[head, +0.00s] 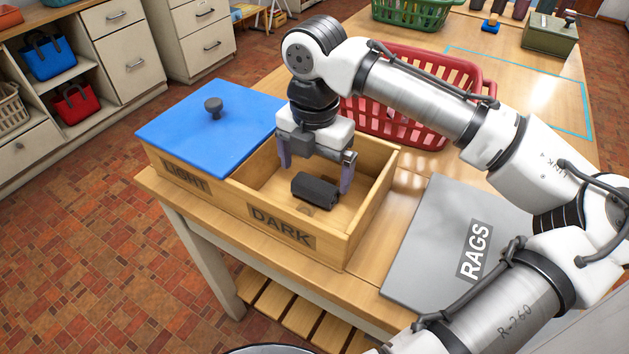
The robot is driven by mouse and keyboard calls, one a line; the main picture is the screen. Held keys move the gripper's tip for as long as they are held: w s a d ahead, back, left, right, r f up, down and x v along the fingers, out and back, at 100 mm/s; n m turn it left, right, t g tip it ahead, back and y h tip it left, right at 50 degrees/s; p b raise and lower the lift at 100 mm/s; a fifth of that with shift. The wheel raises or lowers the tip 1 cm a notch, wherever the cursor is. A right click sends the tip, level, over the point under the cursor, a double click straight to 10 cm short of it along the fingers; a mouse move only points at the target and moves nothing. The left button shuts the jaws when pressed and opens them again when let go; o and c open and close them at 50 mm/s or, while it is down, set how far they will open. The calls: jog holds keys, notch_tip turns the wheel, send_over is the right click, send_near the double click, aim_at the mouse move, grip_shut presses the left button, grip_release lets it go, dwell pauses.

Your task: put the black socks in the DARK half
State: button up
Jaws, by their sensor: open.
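The wooden box has two halves. The LIGHT half (183,179) is covered by a blue lid (200,128) with a dark knob. The DARK half (281,227) is uncovered. The black socks (316,188), a dark rolled bundle, show inside the walls of the DARK half. I cannot tell if they touch its floor. My gripper (316,174) points down over the DARK half with its fingers apart. The bundle is between and just below the fingers, and the right finger overlaps its right end in the picture.
A grey RAGS panel (440,235) lies on the table right of the box. A red basket (410,105) stands behind my gripper. A green basket (412,12) and a greenish box (550,33) stand farther back. My arm reaches in from the right.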

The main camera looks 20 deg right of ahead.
aim_at(314, 181)
notch_tip(314, 181, up, 7)
dwell(0.3)
jog(key=shift+c, duration=0.3)
dwell(0.9)
